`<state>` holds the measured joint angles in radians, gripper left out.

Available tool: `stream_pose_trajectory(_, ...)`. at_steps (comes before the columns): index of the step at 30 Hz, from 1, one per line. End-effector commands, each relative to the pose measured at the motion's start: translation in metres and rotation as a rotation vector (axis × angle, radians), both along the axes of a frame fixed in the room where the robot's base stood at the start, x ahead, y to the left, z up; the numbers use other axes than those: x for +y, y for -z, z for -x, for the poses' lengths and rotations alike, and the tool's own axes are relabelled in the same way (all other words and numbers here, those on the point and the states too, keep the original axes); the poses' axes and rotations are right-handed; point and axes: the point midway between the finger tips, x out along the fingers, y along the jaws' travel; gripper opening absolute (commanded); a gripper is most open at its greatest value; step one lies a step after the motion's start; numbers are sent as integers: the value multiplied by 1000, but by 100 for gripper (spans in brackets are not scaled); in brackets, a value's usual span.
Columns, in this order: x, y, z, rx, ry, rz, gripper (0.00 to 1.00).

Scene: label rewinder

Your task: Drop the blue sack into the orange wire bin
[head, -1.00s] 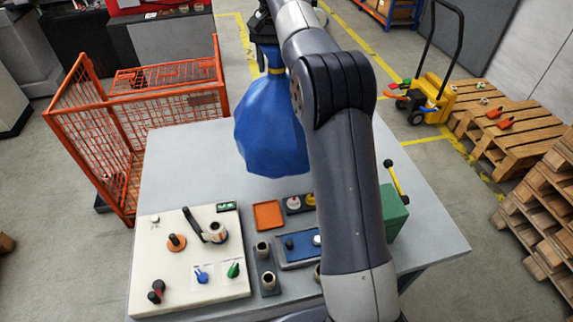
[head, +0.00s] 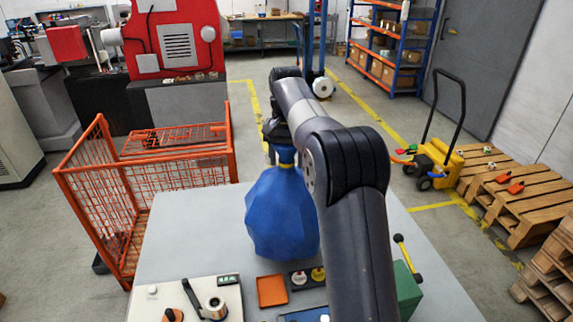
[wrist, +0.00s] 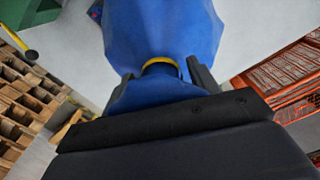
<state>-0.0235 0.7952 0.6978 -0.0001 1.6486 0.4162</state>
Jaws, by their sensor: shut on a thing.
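The blue sack (head: 281,215) hangs above the grey table, its neck tied with a yellow band. My gripper (head: 278,140) is shut on the sack's neck; the arm partly hides it in the head view. In the wrist view, the fingers of my gripper (wrist: 162,80) stand on either side of the sack's neck, and the blue sack (wrist: 165,30) fills the top middle. The orange wire bin (head: 130,215) stands on the floor to the left of the sack, beside the table. Its top is open. In the wrist view the bin (wrist: 285,85) shows at the right.
The grey table (head: 185,240) carries a pale panel (head: 190,298), an orange tray (head: 271,290) and a green box with a yellow-black lever (head: 408,285). A red machine (head: 175,40) stands behind the bin. Wooden pallets (head: 525,200) and a yellow pallet truck (head: 440,160) are at the right.

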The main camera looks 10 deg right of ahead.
Motion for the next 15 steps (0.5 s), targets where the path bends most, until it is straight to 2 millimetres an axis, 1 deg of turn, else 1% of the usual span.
stream_pose_trajectory(3, 0, 12, 0, -1, 0, -1, 0)
stream_pose_trajectory(6, 0, 18, 0, -3, 0, 0, 0)
stream_pose_trajectory(15, 0, 20, 0, -4, 0, 0, 0)
